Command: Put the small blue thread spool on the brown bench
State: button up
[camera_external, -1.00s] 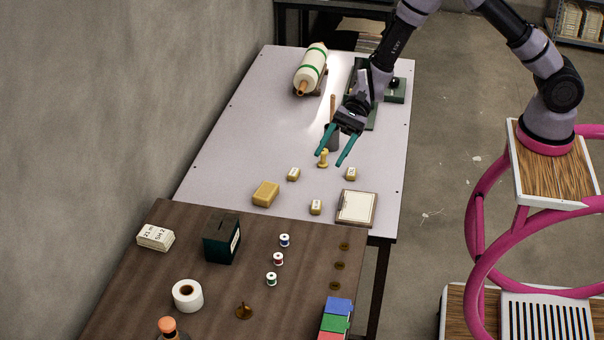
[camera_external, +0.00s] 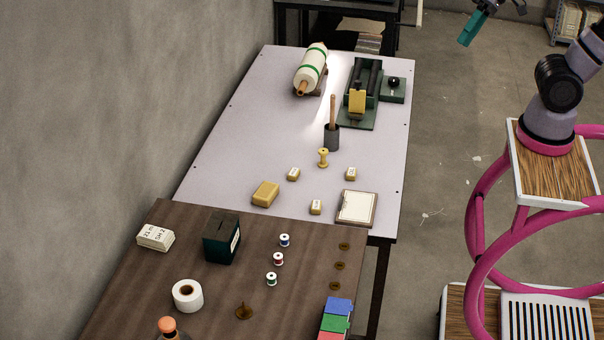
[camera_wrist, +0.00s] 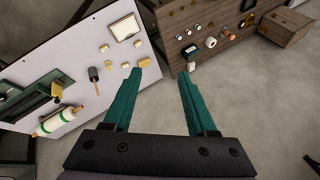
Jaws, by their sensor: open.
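The small blue thread spool (camera_external: 285,240) stands upright on the brown bench (camera_external: 130,295), behind a red spool (camera_external: 278,259) and a green spool (camera_external: 271,279). My gripper (camera_wrist: 160,75) is open and empty in the wrist view, its teal fingers spread over bare floor. In the external view only a teal finger and part of the wrist show at the top right edge, far from the bench.
The pale table (camera_external: 240,135) adjoins the bench and holds a roll (camera_external: 311,68), a dark green device (camera_external: 362,90), yellow blocks and a clipboard (camera_external: 356,207). A dark green box (camera_external: 222,238), white tape roll (camera_external: 187,295) and brown discs stand around the spools.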

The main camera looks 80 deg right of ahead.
jog(key=shift+n+t+h, duration=0.4)
jog(key=shift+t+h, duration=0.4)
jog(key=shift+t, duration=0.1)
jog(key=s+d, duration=0.1)
jog(key=s+d+r, duration=0.1)
jog(key=s+d, duration=0.1)
jog(key=shift+s+d, duration=0.2)
jog(key=shift+s, duration=0.05)
